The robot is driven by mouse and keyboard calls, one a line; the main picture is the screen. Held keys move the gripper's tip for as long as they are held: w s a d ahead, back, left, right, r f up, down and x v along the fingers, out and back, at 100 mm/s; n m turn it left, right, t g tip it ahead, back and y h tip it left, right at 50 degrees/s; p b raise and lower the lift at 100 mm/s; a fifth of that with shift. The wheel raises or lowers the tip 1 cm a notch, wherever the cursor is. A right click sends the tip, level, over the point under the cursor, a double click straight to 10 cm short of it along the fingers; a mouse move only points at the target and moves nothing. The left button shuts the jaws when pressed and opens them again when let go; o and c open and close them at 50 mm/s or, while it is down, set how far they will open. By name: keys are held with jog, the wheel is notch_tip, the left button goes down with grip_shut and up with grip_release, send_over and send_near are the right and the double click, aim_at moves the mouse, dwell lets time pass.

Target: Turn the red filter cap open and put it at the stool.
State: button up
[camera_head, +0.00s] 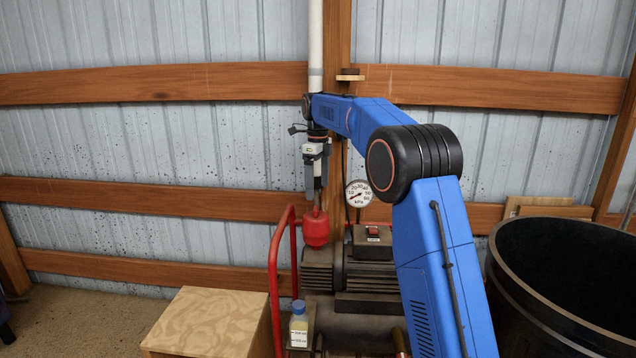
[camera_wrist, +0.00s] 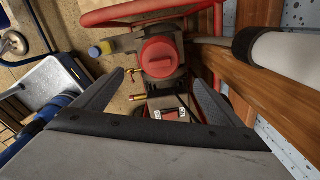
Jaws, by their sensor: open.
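The red filter cap (camera_head: 316,228) is a rounded red piece at the upper left of the pump unit. In the wrist view it shows from above as a red disc (camera_wrist: 159,58). My gripper (camera_head: 315,192) points down just above it, with its jaws open and empty. In the wrist view the two fingertips (camera_wrist: 158,73) lie to either side of the disc; they appear above it, not touching. The stool (camera_head: 207,318) is a low wooden block with a pale plywood top, at the lower left of the pump. Its top is bare where visible.
A red tube frame (camera_head: 274,262) rises left of the cap. A small bottle with a blue lid (camera_head: 299,325) stands in front of the pump. A pressure gauge (camera_head: 358,194) is right of the cap. A white vertical pipe (camera_head: 315,45) is behind. A black tub (camera_head: 575,290) stands right.

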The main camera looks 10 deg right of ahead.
aim_at(318, 215)
notch_tip(318, 215, down, 16)
jog(key=shift+f, duration=0.2)
dwell(0.4)
jog(key=c, duration=1.5)
jog(key=n, duration=0.5)
jog(key=shift+w, duration=0.15)
jog(key=o, duration=1.7)
jog(key=shift+o, duration=0.2)
jog(key=shift+r, duration=3)
